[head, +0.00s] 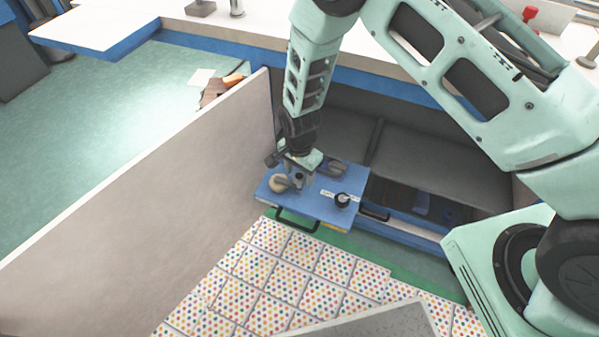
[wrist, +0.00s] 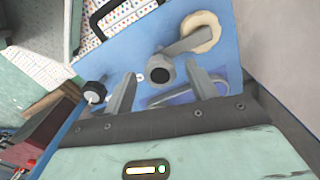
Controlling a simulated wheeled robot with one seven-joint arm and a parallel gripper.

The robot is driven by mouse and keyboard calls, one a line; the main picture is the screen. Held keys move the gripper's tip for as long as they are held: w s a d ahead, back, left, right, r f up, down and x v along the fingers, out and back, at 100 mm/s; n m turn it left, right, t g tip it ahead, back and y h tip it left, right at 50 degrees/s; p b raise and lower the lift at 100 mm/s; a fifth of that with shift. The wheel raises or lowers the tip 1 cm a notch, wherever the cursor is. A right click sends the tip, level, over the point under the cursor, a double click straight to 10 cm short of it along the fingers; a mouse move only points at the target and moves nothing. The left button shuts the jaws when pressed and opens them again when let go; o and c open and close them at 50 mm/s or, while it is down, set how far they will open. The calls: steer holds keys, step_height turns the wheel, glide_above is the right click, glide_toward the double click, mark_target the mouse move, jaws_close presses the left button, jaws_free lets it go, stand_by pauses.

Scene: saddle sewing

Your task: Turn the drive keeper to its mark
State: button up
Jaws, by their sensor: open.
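A blue panel (head: 315,207) carries a grey lever (wrist: 185,47) with a round tan knob (wrist: 198,33) at one end and a dark round hub (wrist: 160,70) at the other. I take this lever to be the drive keeper; no name on it is readable. The tan knob also shows in the head view (head: 278,184). My gripper (wrist: 160,72) is open above the panel, its fingers on either side of the hub in the wrist view. I cannot tell whether they touch it. No mark for the lever is clearly visible.
A black knob (head: 342,199) with a white label (head: 327,193) sits on the panel's right part. A black handle (head: 297,222) is at its front edge. A tall grey board (head: 150,200) stands close on the left. Dotted sheets (head: 290,265) lie in front.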

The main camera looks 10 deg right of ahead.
jaws_close()
steer(key=shift+n, duration=0.3)
steer(key=n, duration=0.3)
steer(key=shift+n, duration=0.4)
steer(key=n, duration=0.4)
steer(key=shift+p, duration=0.3)
steer(key=n, duration=0.5)
steer(key=shift+w, duration=0.1)
steer(key=shift+n, duration=2.2)
